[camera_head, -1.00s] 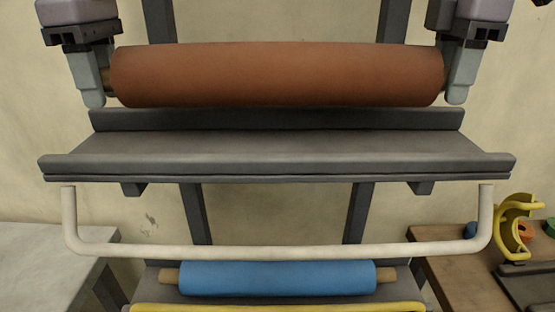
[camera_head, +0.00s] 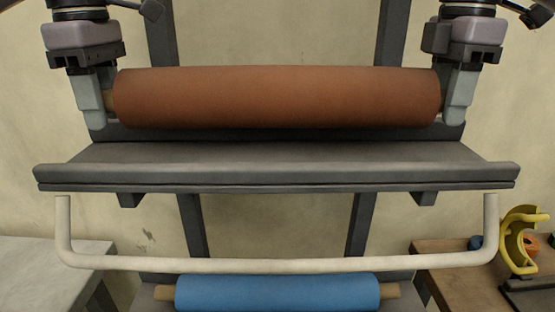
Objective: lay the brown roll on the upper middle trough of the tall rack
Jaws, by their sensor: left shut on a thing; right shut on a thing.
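The brown roll (camera_head: 277,97) is held level between my two grippers, in front of the tall rack's posts (camera_head: 391,40). My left gripper (camera_head: 98,108) is shut on the roll's left core end. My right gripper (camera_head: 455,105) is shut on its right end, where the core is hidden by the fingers. Right below the roll is the rack's grey upper trough (camera_head: 277,175), empty, with a raised front lip. The roll covers most of the trough's back wall. I cannot tell whether the roll touches the trough.
A white rail (camera_head: 280,264) with upturned ends runs below the trough. A blue roll (camera_head: 277,291) lies lower on the rack. A pale table (camera_head: 40,275) stands at left. A wooden table (camera_head: 450,275) with a yellow curved piece (camera_head: 520,240) stands at right.

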